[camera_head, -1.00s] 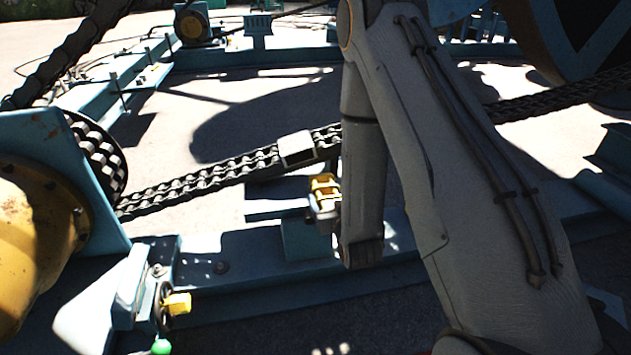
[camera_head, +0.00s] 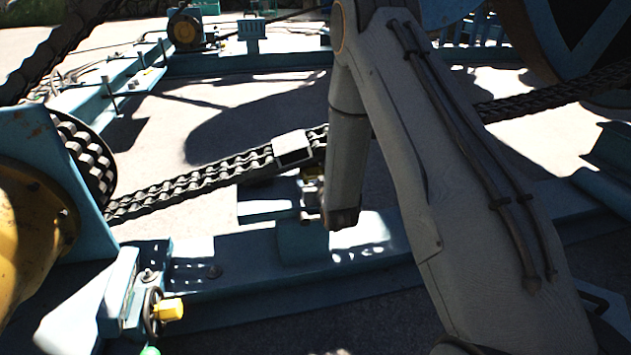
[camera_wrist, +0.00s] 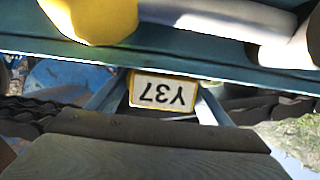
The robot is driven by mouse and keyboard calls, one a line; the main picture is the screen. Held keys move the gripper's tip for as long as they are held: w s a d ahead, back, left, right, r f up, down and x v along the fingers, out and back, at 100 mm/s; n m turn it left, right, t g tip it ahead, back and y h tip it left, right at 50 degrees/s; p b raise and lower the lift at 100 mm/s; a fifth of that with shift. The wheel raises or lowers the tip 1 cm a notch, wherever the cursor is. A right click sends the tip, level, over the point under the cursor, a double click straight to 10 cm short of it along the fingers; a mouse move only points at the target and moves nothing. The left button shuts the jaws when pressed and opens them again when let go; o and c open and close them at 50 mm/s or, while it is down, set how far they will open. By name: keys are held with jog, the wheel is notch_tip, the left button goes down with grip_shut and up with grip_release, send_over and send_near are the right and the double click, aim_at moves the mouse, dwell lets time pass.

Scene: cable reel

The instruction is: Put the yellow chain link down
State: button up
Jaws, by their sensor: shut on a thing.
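My gripper (camera_head: 312,196) shows small at the lower end of my arm in the head view, partly hidden by my own arm link.
The low blue beam (camera_head: 235,285) runs across the front. A yellow block (camera_head: 169,309) with a handwheel stands at lower left, below a large yellow drum (camera_head: 25,235). A plate marked Y37 (camera_wrist: 163,93) appears upside down.

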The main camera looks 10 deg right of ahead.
jog(key=shift+r, duration=0.15)
jog(key=shift+f, duration=0.35)
jog(key=o, duration=1.5)
jog(key=shift+o, duration=0.2)
